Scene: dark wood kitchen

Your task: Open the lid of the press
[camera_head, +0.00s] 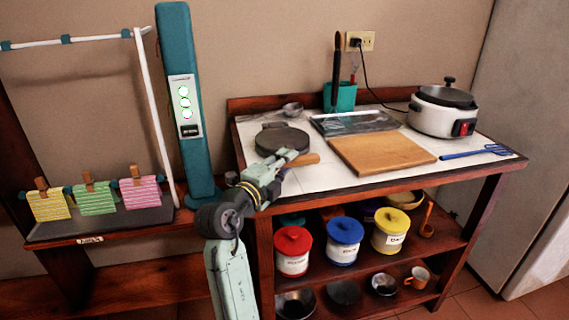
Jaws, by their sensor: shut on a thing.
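The press (281,138) is a dark, round, flat device at the left end of the white-topped counter. Its lid looks down and flat, with a small hinge-like part at the back. A light wooden handle (308,160) sticks out at its front right. My gripper (291,157) is at the front edge of the press, over the base of this handle, and is shut on it. My gripper and arm hide part of the press's front and of the handle.
A cutting board (381,153) lies right of the press, with a dark glossy tray (355,123) behind it. A small metal bowl (293,109) stands behind the press. A rice cooker (437,117) and a blue spatula (478,152) are farther right. A tall teal column (186,100) stands left.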

